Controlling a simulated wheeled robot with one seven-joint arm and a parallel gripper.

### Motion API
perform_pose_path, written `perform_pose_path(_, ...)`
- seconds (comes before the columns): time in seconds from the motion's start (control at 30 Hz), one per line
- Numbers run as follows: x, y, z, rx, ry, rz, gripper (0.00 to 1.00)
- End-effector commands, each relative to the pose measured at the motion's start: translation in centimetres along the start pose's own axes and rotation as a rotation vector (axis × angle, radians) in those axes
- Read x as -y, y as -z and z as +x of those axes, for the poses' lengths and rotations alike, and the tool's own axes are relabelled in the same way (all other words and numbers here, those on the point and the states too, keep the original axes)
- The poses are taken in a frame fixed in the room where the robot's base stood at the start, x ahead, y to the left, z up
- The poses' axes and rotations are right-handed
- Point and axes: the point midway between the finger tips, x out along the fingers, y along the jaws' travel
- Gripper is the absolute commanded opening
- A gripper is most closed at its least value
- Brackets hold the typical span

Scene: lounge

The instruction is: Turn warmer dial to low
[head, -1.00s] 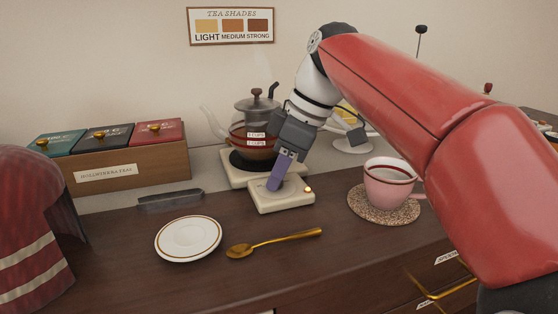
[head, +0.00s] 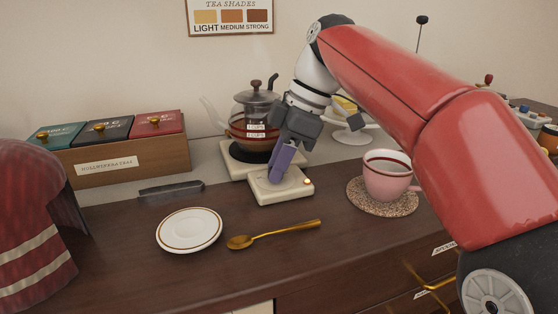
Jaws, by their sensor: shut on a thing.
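The cream warmer (head: 231,170) stands at the back middle of the counter with a glass teapot (head: 262,128) of brown tea on its plate. Its control block (head: 268,194) sticks out in front, with a small lit orange light (head: 306,182) at the right. My gripper (head: 281,165) points down onto the top of this block, its purple fingers shut on the dial. The dial itself is hidden by the fingers, so its setting cannot be read.
A pink cup (head: 388,182) on a cork coaster stands to the right. A white saucer (head: 189,230), a gold spoon (head: 274,235) and a dark tray (head: 171,191) lie in front and left. A wooden tea box (head: 140,157) and a red striped cover (head: 30,230) are at left.

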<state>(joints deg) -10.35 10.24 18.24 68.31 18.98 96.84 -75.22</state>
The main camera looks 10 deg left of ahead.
Motion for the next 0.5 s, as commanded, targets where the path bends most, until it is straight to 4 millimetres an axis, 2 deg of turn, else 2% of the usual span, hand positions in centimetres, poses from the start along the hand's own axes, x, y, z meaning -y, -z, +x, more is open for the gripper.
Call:
perform_pose_path(0.03, -0.03, 0.06, -0.06, -0.001, -0.003, 0.000, 0.26)
perform_pose_path(0.2, -0.01, 0.04, -0.04, -0.001, -0.002, 0.000, 0.46)
perform_pose_path(0.5, -0.02, 0.02, -0.20, 0.000, -0.001, 0.000, 0.46)
